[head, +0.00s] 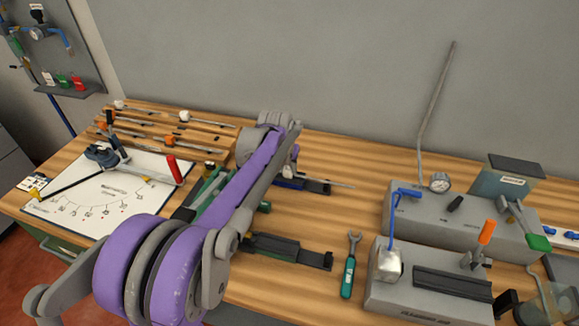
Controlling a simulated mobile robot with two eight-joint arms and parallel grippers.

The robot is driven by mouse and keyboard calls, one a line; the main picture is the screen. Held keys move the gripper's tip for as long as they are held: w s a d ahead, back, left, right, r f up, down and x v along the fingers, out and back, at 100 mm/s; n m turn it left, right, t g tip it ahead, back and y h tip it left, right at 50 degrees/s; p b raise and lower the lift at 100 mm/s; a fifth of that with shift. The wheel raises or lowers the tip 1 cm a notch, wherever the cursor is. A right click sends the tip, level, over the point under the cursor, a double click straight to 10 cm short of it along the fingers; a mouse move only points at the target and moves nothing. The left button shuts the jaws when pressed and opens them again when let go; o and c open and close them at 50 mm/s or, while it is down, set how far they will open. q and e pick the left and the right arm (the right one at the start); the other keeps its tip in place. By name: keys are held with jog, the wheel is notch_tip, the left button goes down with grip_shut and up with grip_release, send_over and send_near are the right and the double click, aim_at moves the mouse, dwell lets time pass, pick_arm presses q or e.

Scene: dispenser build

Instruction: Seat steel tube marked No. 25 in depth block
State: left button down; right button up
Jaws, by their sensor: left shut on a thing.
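My left arm comes in from the lower left, and its left gripper (291,165) is mostly hidden behind the arm's end. It is shut on what looks like a thin steel tube (339,185), whose free end shows to its right, above the bench. No number can be read on the tube. A dark block (315,186) lies just under the tube; whether they touch is unclear. Another dark grooved block (290,251) lies nearer, on the bench. I cannot tell which block is the depth block. My right gripper is not in view.
Wooden racks with thin rods (170,137) stand at the back left. A white protractor board (98,195) holds a bending tool. A green-handled wrench (349,268) lies mid-bench.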

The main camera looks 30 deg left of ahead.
pick_arm(q)
jog(key=shift+s+a, duration=0.25)
jog(key=shift+a, duration=0.75)
jog(key=shift+s+a, duration=0.25)
jog(key=shift+a, duration=0.7)
jog(key=shift+c, duration=2.3)
grip_release()
jog(key=shift+o, duration=0.4)
jog(key=shift+o, duration=0.4)
jog(key=shift+a+r, duration=0.1)
jog(key=shift+r, duration=0.05)
jog(key=shift+c, duration=0.2)
